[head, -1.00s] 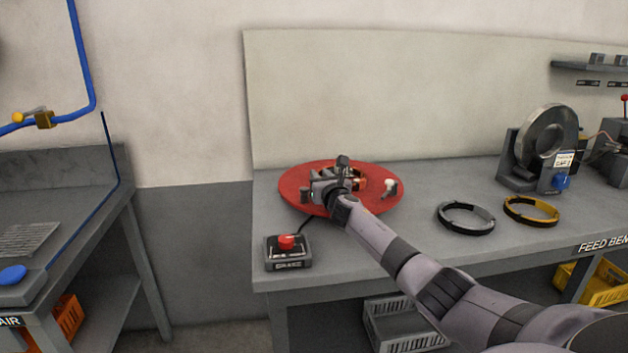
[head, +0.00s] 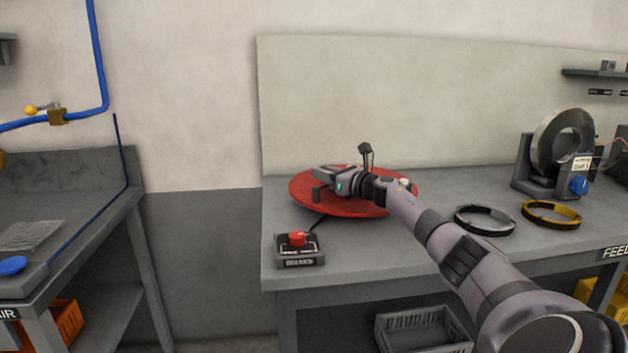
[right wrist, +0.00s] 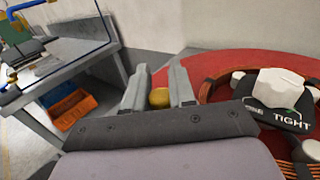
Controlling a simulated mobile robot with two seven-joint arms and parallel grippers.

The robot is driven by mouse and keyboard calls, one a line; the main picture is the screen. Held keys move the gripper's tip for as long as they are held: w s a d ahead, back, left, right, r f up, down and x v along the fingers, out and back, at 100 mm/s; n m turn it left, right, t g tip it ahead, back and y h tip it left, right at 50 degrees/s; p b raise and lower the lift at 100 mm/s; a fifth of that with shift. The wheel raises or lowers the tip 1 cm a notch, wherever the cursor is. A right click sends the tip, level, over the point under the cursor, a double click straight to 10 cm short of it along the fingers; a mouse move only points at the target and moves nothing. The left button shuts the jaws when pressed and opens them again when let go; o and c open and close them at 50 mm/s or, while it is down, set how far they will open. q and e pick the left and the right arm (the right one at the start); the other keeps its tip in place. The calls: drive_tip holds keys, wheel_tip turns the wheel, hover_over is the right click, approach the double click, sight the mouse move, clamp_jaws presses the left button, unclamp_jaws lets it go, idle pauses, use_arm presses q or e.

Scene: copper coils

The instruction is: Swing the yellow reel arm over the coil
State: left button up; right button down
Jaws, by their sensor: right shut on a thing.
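A round red reel disc (head: 330,208) lies flat on the grey bench and also fills the upper right of the right wrist view (right wrist: 235,60). The copper coil (right wrist: 212,78) shows in part on the disc in the right wrist view; in the head view my gripper and wrist hide it. My right gripper (head: 322,181) is low over the left part of the disc. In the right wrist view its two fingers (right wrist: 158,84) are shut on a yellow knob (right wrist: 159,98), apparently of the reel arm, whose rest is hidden. My left gripper is out of view.
A white knob on a black plate marked TIGHT (right wrist: 280,90) sits by the coil. A red-button brake box (head: 298,248) stands at the bench's front left. Black (head: 484,220) and yellow (head: 551,214) rings lie to the right. A coil machine (head: 560,150) stands behind them.

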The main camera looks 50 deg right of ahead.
drive_tip(key=shift+r, duration=0.15)
drive_tip(key=c, duration=1)
unclamp_jaws()
drive_tip(key=shift+s, duration=0.2)
drive_tip(key=shift+s+f, duration=0.25)
drive_tip(key=shift+s, duration=0.2)
drive_tip(key=shift+s+b, duration=0.4)
drive_tip(key=shift+s, duration=0.65)
drive_tip(key=shift+s+a, duration=0.2)
drive_tip(key=shift+s, duration=0.9)
drive_tip(key=shift+s+a+r+b, duration=0.15)
drive_tip(key=shift+s+b, duration=0.2)
drive_tip(key=shift+s, duration=0.4)
